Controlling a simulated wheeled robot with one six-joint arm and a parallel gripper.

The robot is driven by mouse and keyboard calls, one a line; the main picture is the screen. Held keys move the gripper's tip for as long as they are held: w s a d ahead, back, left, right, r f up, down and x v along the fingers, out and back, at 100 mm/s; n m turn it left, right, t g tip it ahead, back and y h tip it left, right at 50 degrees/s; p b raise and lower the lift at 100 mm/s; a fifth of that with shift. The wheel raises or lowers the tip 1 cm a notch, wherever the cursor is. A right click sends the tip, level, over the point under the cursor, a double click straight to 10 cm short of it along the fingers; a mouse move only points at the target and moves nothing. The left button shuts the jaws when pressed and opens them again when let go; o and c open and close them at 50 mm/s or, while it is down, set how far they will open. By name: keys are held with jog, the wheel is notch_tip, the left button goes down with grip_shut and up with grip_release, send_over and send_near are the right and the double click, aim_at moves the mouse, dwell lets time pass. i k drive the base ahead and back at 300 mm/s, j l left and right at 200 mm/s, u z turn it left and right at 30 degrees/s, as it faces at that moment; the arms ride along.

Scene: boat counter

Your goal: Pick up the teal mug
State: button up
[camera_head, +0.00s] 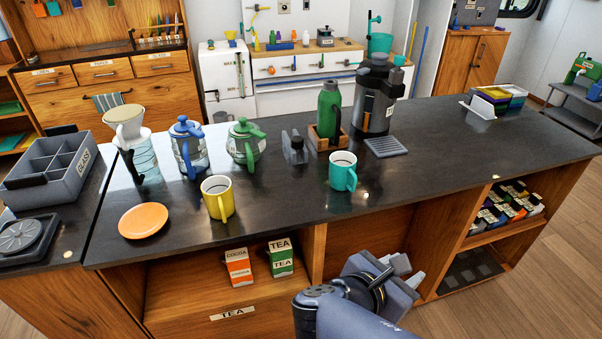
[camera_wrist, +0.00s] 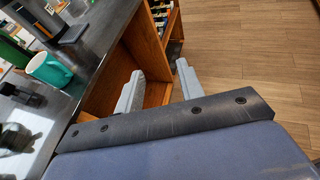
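The teal mug (camera_head: 342,172) stands upright on the dark counter (camera_head: 290,205), near its front edge, with its handle toward the front right. In the wrist view the teal mug (camera_wrist: 50,69) is at the upper left, apart from my fingers. My gripper (camera_head: 408,272) is in front of the counter, below its top, to the lower right of the mug. In the wrist view my gripper (camera_wrist: 160,88) shows two grey fingers spread apart with nothing between them.
A yellow mug (camera_head: 217,198) and an orange plate (camera_head: 143,220) sit left of the teal mug. A green bottle (camera_head: 329,108) in a wooden holder and a large dispenser (camera_head: 376,97) stand behind it. The counter to its right is mostly clear. Open shelves lie below.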

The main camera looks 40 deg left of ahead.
aim_at(342, 176)
jog(key=i+j+u, duration=0.25)
jog(key=i+u, duration=0.65)
jog(key=i, duration=0.25)
